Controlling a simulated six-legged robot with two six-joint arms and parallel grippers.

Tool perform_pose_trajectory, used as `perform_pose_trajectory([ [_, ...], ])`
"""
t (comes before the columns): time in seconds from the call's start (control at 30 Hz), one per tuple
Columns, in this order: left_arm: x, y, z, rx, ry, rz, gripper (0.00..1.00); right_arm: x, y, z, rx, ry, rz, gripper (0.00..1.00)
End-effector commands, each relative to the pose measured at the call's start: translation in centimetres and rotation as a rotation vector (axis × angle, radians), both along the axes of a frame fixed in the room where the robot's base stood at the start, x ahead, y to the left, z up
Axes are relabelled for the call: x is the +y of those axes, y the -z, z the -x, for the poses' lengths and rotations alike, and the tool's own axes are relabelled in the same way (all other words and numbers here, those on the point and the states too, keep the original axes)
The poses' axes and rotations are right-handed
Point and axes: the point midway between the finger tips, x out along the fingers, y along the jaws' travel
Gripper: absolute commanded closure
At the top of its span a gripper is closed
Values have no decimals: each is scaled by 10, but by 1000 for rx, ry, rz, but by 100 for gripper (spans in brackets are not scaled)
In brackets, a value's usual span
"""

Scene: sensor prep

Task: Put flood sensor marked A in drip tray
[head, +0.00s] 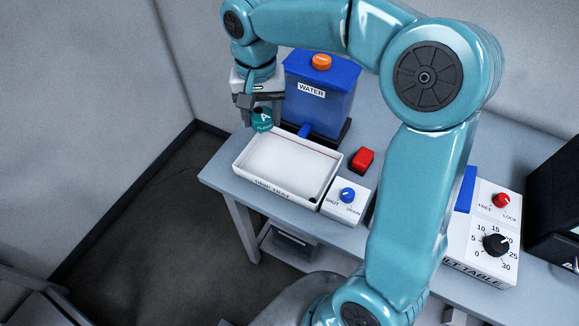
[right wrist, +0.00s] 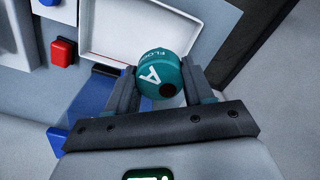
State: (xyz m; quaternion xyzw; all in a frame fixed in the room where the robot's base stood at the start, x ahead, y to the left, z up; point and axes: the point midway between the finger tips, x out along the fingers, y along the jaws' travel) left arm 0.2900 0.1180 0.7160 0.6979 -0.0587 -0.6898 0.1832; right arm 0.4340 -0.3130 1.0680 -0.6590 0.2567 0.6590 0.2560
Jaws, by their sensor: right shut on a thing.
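The flood sensor marked A (head: 262,120) is a small teal round body with a white letter A. My right gripper (head: 258,108) is shut on it and holds it near the back left corner of the drip tray. In the right wrist view the sensor (right wrist: 160,75) sits between the two fingers of the gripper (right wrist: 160,85). The tray's edge (right wrist: 95,35) also shows behind the sensor in the right wrist view. My left gripper is out of view.
A blue water tank (head: 325,115) with an orange cap stands behind the tray, its blue spout (head: 305,130) over the tray's back edge. A red block (head: 362,160) and a blue-knob valve box (head: 347,197) stand right of the tray. A tilt table control panel (head: 492,240) is farther right.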

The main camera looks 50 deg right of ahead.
Motion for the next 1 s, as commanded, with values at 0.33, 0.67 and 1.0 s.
perform_pose_trajectory([
  [0.33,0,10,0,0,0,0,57,-44,-5,27,6,356,-4,80],
  [0.67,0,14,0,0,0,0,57,-42,91,25,8,351,-5,80],
  [1.0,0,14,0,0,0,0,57,-43,136,26,3,352,-5,80],
])
